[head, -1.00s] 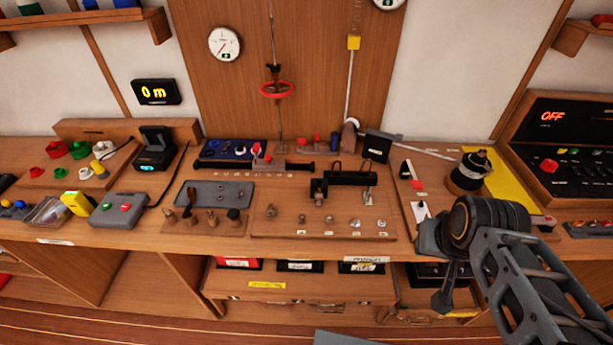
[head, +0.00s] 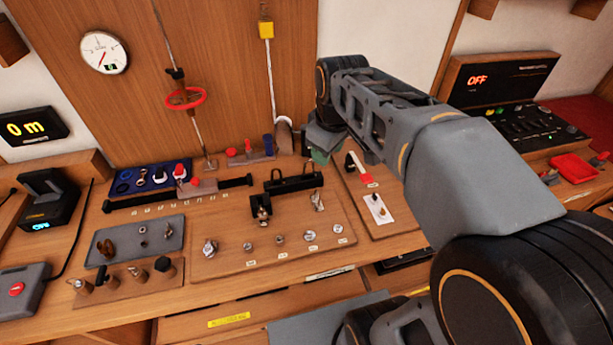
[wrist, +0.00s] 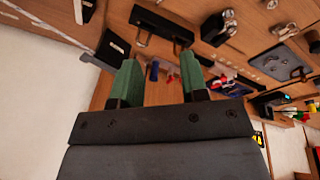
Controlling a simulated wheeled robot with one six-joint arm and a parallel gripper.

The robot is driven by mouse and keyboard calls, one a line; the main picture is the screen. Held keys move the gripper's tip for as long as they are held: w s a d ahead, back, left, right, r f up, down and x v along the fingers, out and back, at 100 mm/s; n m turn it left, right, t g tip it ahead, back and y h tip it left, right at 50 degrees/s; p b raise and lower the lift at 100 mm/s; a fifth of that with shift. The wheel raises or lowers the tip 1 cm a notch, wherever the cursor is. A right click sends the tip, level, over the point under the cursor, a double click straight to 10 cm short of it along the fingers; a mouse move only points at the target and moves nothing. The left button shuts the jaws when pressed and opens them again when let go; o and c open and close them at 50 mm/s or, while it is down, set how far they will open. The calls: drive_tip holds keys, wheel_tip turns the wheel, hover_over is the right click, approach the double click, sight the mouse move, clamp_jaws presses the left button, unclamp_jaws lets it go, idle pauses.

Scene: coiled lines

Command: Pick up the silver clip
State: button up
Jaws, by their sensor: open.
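Several small silver metal pieces stand on the wooden board. One upright, narrow piece (head: 317,202) near the board's right side looks most like the silver clip, but it is too small to be sure. Another silver piece (head: 210,248) stands at the board's left edge. My gripper (wrist: 158,78) has its two green fingers apart with nothing between them. In the head view its green fingers (head: 320,148) show behind the board, near the back wall, partly hidden by my arm. It is apart from the silver pieces.
A black bar with handles (head: 293,182) and a black block (head: 261,204) stand on the board. A grey tray (head: 135,240) lies to the left. A blue tray (head: 150,178) sits behind it. A red handwheel (head: 186,99) hangs before the wooden wall panel.

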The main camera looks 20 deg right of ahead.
drive_tip(key=w+d+f+n+g+b, duration=0.1)
drive_tip(key=w+f+n+g+b, duration=0.25)
drive_tip(key=w+n, duration=0.9)
drive_tip(key=shift+m+t, duration=0.35)
drive_tip(key=shift+m, duration=0.1)
drive_tip(key=f, duration=0.2)
drive_tip(key=w+f+b, duration=0.1)
drive_tip(key=f, duration=0.1)
drive_tip(key=f+b, duration=0.1)
drive_tip(key=f, duration=0.2)
drive_tip(key=shift+w, duration=0.4)
drive_tip(key=shift+d+f, duration=0.1)
drive_tip(key=shift+f, duration=2.85)
clamp_jaws()
